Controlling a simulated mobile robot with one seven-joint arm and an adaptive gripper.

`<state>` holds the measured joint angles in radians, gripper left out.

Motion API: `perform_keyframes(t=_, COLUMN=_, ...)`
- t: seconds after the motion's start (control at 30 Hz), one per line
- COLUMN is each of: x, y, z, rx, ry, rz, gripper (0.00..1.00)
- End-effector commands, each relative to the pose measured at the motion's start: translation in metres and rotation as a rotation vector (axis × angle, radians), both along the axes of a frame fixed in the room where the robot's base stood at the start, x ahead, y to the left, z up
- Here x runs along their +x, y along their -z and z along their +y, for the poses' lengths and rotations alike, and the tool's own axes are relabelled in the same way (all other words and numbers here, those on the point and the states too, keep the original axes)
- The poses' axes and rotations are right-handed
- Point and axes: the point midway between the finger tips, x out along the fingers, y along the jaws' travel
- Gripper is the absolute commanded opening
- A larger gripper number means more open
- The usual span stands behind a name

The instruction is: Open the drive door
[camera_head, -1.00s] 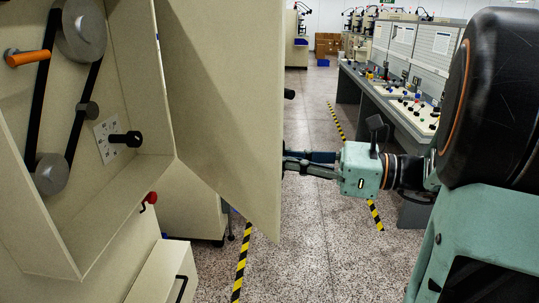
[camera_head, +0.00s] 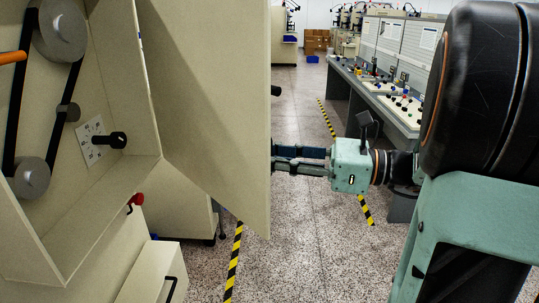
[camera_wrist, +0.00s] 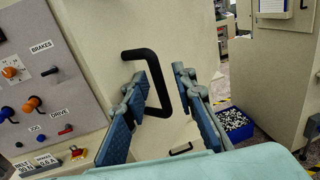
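The drive door (camera_head: 205,100) is a beige panel standing swung well out from its cabinet, with pulleys and a dark belt (camera_head: 15,110) exposed inside. In the wrist view its outer face (camera_wrist: 110,30) carries a black D-shaped handle (camera_wrist: 160,65). My gripper (camera_head: 276,160) is at the door's far side, its fingertips partly hidden by the door edge. In the wrist view my gripper (camera_wrist: 162,78) is open, with the handle's upright bar between its two fingers and gaps visible around it.
A control panel (camera_wrist: 45,75) with knobs and labels is left in the wrist view; a blue bin (camera_wrist: 235,124) of small parts is on the floor right. A workbench (camera_head: 385,105) stands back right. Speckled floor (camera_head: 300,230) with striped tape is open between.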

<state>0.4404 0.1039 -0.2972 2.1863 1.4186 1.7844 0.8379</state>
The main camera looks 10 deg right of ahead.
Motion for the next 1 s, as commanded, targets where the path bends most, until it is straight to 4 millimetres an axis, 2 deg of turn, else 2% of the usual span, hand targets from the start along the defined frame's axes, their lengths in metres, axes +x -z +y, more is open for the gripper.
perform_keyframes(t=0.23, x=0.000, y=-0.001, z=0.000, rx=0.001, ry=-0.001, rz=-0.003, gripper=0.25)
perform_keyframes(t=0.37, x=-0.003, y=-0.001, z=-0.006, rx=0.001, ry=0.000, rz=-0.003, gripper=0.25)
perform_keyframes(t=0.47, x=-0.009, y=-0.001, z=-0.019, rx=0.001, ry=0.002, rz=-0.003, gripper=0.25)
perform_keyframes(t=0.8, x=-0.045, y=0.000, z=-0.091, rx=0.000, ry=0.005, rz=0.000, gripper=0.25)
perform_keyframes(t=1.0, x=-0.049, y=0.000, z=-0.096, rx=0.001, ry=0.002, rz=0.000, gripper=0.25)
